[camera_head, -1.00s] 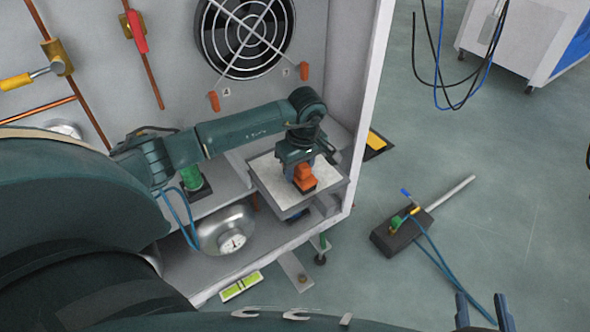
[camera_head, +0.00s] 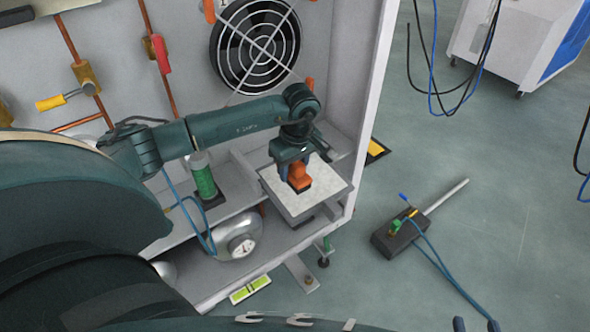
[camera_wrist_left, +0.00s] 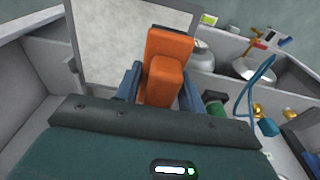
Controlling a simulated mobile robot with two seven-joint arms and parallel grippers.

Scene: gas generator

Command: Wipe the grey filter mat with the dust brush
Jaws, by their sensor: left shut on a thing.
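The grey filter mat (camera_head: 322,186) is a pale speckled square lying flat on a raised tray at the right of the open cabinet. It also fills the upper left of the left wrist view (camera_wrist_left: 106,47). My left gripper (camera_head: 294,168) is over the mat and shut on the orange dust brush (camera_head: 300,180), which is upright with its dark lower end at the mat; I cannot tell if it presses. The brush also shows between the blue fingers in the left wrist view (camera_wrist_left: 167,68). My right gripper (camera_head: 475,325) shows only two blue fingertips, apart and empty, at the bottom edge.
A green cylinder (camera_head: 203,183) and a round metal vessel with a gauge (camera_head: 235,240) stand left of the mat. The cabinet's side wall (camera_head: 372,100) rises close on the right. A fan (camera_head: 255,48) is behind. A dark device (camera_head: 395,238) with hoses lies on the floor.

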